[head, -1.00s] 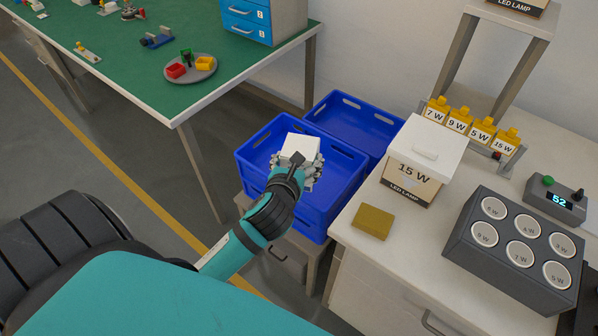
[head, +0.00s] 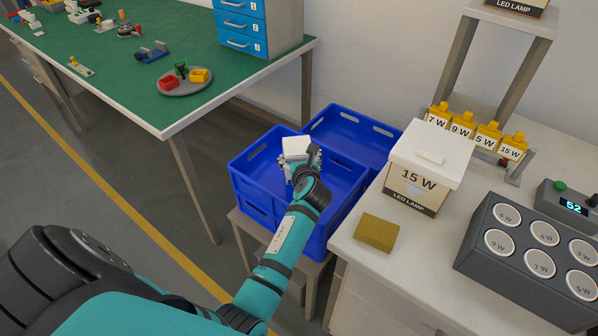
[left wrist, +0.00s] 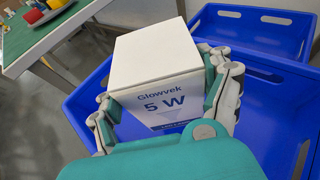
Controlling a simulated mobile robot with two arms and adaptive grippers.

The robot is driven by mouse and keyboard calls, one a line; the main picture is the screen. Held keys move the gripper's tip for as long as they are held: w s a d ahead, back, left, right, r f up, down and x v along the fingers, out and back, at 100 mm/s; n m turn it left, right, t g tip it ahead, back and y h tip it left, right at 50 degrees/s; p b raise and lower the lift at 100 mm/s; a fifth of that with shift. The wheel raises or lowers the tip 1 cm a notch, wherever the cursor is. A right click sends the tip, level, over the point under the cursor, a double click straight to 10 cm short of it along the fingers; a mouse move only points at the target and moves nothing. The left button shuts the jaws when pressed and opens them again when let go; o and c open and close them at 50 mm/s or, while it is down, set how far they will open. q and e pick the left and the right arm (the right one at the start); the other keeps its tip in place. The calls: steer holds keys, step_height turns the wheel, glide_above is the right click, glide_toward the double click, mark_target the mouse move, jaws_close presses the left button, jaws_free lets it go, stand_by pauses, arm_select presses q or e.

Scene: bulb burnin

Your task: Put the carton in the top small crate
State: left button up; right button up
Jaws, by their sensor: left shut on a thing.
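The carton is a small white box (head: 296,146) with a plain white top. In the left wrist view the carton (left wrist: 155,65) reads "Glowvek 5 W" in blue. My left gripper (head: 302,162) is shut on it, with one finger on each side in the left wrist view (left wrist: 160,100). The carton is over the blue front crate (head: 250,190), which looks stacked on another blue crate. The carton's height above the crate floor is hard to tell. The fingers hide part of its lower sides. My right gripper is not in view.
Another blue crate (head: 340,118) stands behind, close to the wall. A white worktop to the right holds a 15 W lamp box (head: 425,170), a yellow-brown block (head: 376,232) and a grey socket unit (head: 480,225). A green-topped table (head: 120,95) is at left.

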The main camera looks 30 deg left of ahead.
arm_select(q)
step_height(320, 180, down, 4)
steer(key=shift+r+b, duration=0.1)
steer(key=shift+b, duration=0.5)
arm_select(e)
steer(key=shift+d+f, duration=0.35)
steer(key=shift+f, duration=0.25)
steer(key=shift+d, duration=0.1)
arm_select(q)
steer(key=o, duration=1.1)
